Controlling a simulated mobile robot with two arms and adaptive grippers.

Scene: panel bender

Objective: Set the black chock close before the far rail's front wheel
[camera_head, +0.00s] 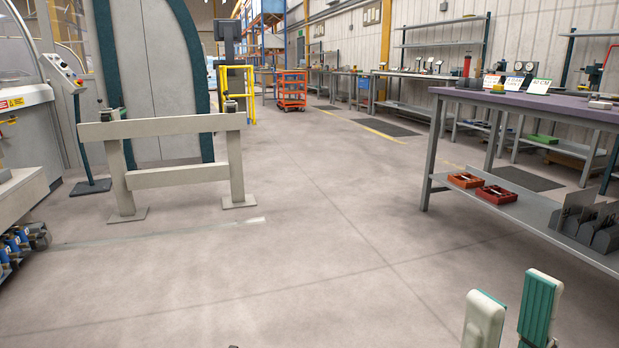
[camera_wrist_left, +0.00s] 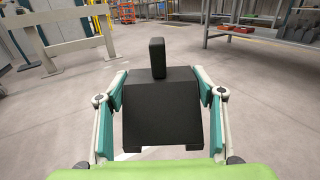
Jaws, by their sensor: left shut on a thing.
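The black chock (camera_wrist_left: 160,115) is a dark wedge-shaped block with an upright grip (camera_wrist_left: 157,58) on top. My left gripper (camera_wrist_left: 160,90) is shut on it, one teal-padded finger on each side. The chock is held out over the floor. In the head view, my left gripper is not seen. A pale rail (camera_head: 160,126) stands on two posts ahead on the left, and it also shows in the left wrist view (camera_wrist_left: 75,46). Small dark fittings sit on its top; I cannot tell whether they are wheels. My right gripper (camera_head: 512,305) is open and empty at the lower right.
A purple-topped workbench (camera_head: 540,108) with a lower shelf (camera_head: 520,203) stands on the right. Red trays (camera_head: 511,200) and grey parts lie on the shelf. The middle floor is clear.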

